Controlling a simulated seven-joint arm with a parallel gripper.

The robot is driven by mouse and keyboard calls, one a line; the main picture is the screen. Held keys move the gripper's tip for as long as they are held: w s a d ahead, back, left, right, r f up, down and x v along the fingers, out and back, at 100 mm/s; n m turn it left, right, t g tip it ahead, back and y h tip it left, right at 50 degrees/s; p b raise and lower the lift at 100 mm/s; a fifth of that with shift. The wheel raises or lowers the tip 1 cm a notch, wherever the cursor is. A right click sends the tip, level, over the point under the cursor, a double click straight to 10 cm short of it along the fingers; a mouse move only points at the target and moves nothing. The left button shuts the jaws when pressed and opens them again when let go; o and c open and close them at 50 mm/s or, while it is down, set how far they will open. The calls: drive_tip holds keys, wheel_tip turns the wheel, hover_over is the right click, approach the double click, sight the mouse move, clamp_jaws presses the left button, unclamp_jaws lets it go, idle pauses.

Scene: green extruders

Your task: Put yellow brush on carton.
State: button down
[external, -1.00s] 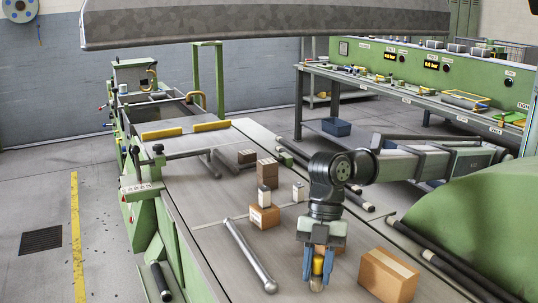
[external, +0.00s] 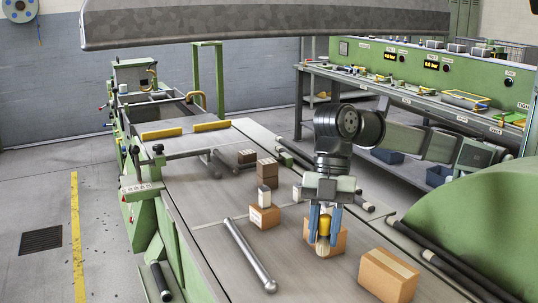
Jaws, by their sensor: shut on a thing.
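My gripper (external: 325,233) is shut on the yellow brush (external: 325,229). The brush hangs upright between the blue fingers, its pale round end (external: 322,247) pointing down. A brown carton (external: 339,238) stands just behind the gripper and is partly hidden by it. Another carton (external: 389,275), with a pale tape strip, stands at the front right. A smaller carton (external: 264,217) with a white box (external: 264,195) on top stands to the left. I cannot tell the exact height of the brush above the table.
A long metal rod (external: 247,252) lies left of the gripper. Stacked brown boxes (external: 267,172) stand farther back. A green rounded housing (external: 470,220) borders the right side. The grey table surface (external: 205,205) is clear on the left.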

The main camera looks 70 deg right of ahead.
drive_tip(key=s+r+n, duration=0.1)
drive_tip(key=s+r, duration=0.6)
drive_tip(key=s, duration=0.2)
drive_tip(key=n+g, duration=0.2)
drive_tip(key=n, duration=0.1)
hover_over(392, 265)
drive_tip(key=shift+f, duration=4.55)
drive_tip(key=shift+f, duration=0.15)
drive_tip(key=c, duration=0.8)
unclamp_jaws()
drive_tip(key=v, duration=1.2)
drive_tip(key=shift+s+a+r, duration=0.1)
drive_tip(key=shift+s+r, duration=0.1)
drive_tip(key=shift+r, duration=0.05)
